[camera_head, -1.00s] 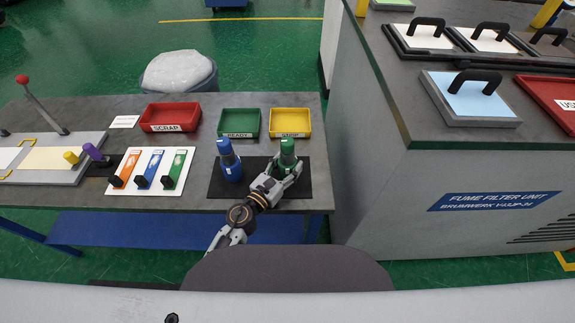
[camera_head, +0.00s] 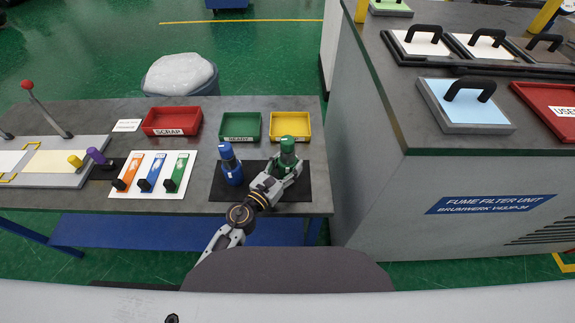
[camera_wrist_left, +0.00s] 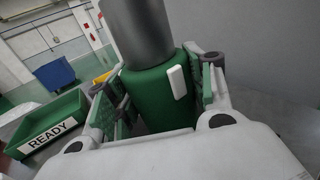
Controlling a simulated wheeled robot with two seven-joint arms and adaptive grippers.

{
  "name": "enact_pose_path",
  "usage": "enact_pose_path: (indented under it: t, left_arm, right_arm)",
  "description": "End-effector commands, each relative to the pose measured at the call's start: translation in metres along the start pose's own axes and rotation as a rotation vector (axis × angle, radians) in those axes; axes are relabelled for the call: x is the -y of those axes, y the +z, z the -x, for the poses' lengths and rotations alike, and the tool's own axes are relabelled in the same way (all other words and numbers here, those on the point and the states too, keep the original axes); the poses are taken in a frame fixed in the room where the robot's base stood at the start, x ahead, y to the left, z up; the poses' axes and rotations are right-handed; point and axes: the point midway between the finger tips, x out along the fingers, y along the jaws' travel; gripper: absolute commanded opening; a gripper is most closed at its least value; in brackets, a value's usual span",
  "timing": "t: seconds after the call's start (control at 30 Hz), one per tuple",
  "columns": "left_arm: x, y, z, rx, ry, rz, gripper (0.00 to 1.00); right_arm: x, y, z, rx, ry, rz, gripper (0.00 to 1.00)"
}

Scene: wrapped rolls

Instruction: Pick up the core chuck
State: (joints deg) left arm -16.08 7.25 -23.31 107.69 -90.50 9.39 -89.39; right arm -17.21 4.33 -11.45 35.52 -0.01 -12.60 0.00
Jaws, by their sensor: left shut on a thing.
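My left gripper (camera_head: 284,172) is shut on a green bottle-shaped thing (camera_head: 287,155), which stands upright at the black mat (camera_head: 261,193) on the bench. The left wrist view shows its green body (camera_wrist_left: 160,98) between the finger pads, with a grey cylinder above and a small white label on its side. I cannot tell whether its base touches the mat. A similar blue one (camera_head: 231,165) stands on the mat to its left. No thing is labelled core chuck, so I cannot tell which one it is. My right gripper is not in view.
Red SCRAP (camera_head: 172,133), green READY (camera_head: 241,140) and yellow (camera_head: 290,138) trays line the back of the bench. A white board with coloured sliders (camera_head: 152,190) lies left. The grey fume filter unit (camera_head: 440,178) stands close on the right.

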Motion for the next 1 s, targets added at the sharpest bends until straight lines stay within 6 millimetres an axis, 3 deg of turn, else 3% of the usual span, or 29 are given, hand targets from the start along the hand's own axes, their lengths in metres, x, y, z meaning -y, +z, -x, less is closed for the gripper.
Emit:
enact_pose_path:
  t: [0.3,1.0]
  left_arm:
    - [0.0,0.03,-0.001,0.003,-0.001,-0.001,0.08]
    - [0.0,0.072,-0.001,0.004,0.001,0.0,0.08]
  right_arm:
    - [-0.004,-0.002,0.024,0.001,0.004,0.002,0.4]
    - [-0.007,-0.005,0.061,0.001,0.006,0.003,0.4]
